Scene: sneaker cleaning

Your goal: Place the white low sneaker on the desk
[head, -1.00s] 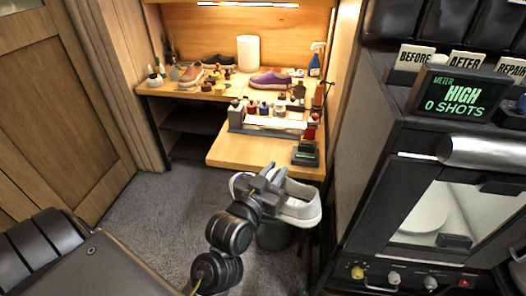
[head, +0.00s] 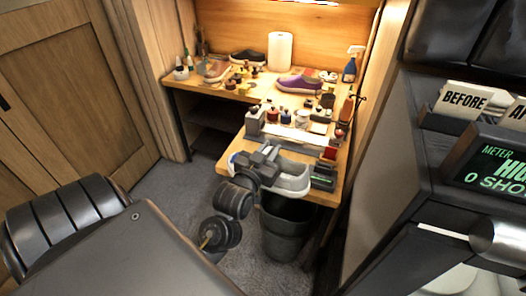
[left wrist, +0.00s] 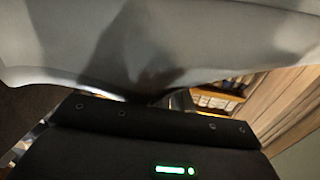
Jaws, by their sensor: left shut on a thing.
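The white low sneaker (head: 292,181) is held by my left gripper (head: 262,163) in the head view. It overlaps the front edge of the desk (head: 224,158); I cannot tell whether it touches the wood. In the left wrist view the pale sneaker (left wrist: 200,40) fills the upper part of the picture, close against the gripper. The fingertips are mostly hidden by the sneaker and the gripper body. My right gripper is not in view.
Bottles, brushes, a purple shoe (head: 300,84) and a brown shoe (head: 212,70) crowd the desk behind. A dark bin (head: 286,228) stands below the desk front. A machine (head: 470,170) stands at right.

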